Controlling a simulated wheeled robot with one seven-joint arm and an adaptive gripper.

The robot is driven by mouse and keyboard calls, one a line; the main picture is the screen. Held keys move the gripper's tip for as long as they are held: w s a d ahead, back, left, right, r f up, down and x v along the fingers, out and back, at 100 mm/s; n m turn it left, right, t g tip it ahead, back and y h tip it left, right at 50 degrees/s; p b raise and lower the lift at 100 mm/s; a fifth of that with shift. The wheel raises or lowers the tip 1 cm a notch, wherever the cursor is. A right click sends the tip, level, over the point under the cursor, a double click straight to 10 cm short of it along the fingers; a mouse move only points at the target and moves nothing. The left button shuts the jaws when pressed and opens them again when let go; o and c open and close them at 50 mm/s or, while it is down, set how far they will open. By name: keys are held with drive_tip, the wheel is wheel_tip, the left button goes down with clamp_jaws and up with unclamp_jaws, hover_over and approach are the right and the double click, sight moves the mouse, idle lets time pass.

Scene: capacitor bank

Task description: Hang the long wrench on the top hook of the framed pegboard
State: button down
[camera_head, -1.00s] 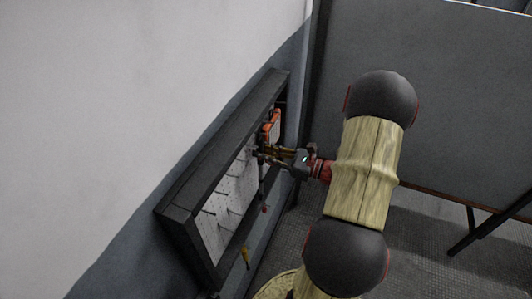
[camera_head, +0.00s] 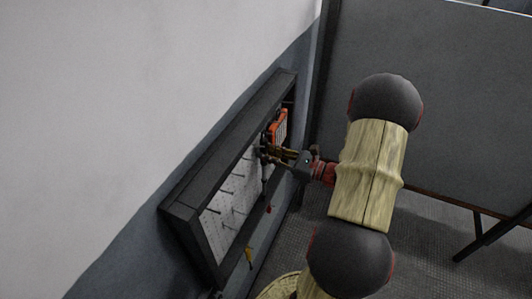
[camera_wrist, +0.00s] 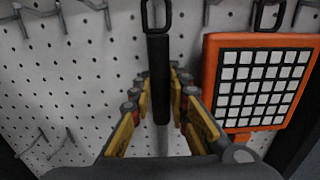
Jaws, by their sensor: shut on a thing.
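My gripper (camera_wrist: 158,95) is shut on the long wrench (camera_wrist: 159,65), on its black upper handle. The wrench is upright, with a black loop at its top and a grey shaft running down behind my fingers. In the head view my gripper (camera_head: 266,151) is close to the face of the framed pegboard (camera_head: 232,192), and the wrench hangs below it. The white perforated board (camera_wrist: 100,75) fills the wrist view behind the wrench. I cannot tell whether the loop is around a hook; the loop's top meets the picture edge.
An orange-framed grid panel (camera_wrist: 263,82) is close to the right of my gripper, with a black loop above it. Several bare hooks (camera_wrist: 62,16) stick out at left. The dark frame (camera_head: 235,143) borders the board. A yellow item (camera_head: 249,257) shows below.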

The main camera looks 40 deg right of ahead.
drive_tip(key=c, duration=1.7)
unclamp_jaws()
drive_tip(key=shift+o, duration=0.4)
drive_tip(key=v, duration=1.2)
